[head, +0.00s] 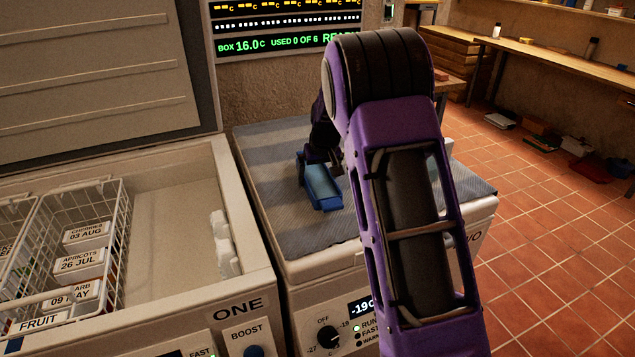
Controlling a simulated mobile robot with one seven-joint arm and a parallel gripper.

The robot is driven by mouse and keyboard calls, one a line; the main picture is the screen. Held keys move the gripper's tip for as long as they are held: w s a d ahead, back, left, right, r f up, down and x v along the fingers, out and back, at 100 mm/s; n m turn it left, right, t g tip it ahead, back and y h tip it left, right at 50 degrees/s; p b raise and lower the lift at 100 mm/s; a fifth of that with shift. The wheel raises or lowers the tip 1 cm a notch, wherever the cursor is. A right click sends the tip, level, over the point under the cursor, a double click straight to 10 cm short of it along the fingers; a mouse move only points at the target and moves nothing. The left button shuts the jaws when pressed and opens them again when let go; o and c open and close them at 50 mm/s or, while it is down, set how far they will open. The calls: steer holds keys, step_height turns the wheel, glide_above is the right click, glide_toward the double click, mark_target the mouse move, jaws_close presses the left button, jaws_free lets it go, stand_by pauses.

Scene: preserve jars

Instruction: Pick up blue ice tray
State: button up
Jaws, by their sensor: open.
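The blue ice tray (322,190) lies on the grey mat on top of the closed freezer in the middle of the head view. It is long and narrow, with its near end toward me. My gripper (318,165) is over the far part of the tray, its dark fingers close to the tray's sides. The fingers are open. I cannot tell whether they touch the tray. My purple arm hides the right part of the mat and some of the gripper.
The grey mat (270,155) is bare left of the tray. At left, freezer ONE (175,210) stands open, with a white wire basket (122,225) of labelled packs inside. A lit display (285,30) is on the back wall. Tiled floor (530,210) lies open at right.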

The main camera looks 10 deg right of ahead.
mark_target(318, 184)
steer(key=c, duration=1.4)
step_height(318, 184, up, 10)
steer(key=shift+p, duration=0.65)
